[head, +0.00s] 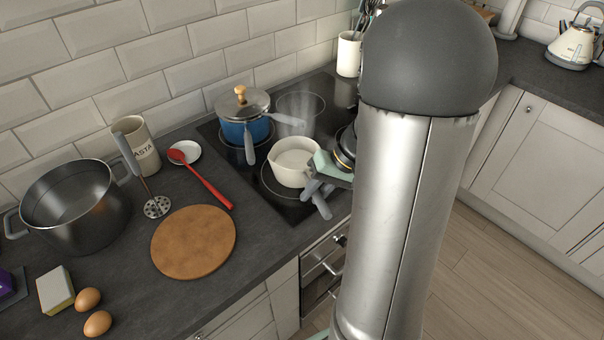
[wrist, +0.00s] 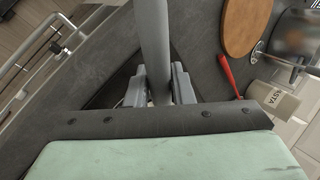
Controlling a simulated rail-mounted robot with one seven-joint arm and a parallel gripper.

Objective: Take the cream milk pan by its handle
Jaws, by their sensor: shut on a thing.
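The cream milk pan (head: 291,168) is upright over the front ring of the black hob in the head view; I cannot tell whether its base touches the glass. Its grey handle (head: 322,207) points toward the worktop's front edge. My gripper (head: 320,187) is shut on this handle, and the handle's end sticks out past the fingers. In the wrist view the handle (wrist: 153,35) runs between the two grey fingers of my gripper (wrist: 159,88). The pan's bowl is hidden there behind the gripper's body.
A blue pot (head: 243,132) with a lid and grey handle stands close behind the pan. A red spoon (head: 204,182), a round wooden board (head: 194,242), a masher (head: 156,206) and a large dark pot (head: 75,210) lie left. My arm hides the hob's right side.

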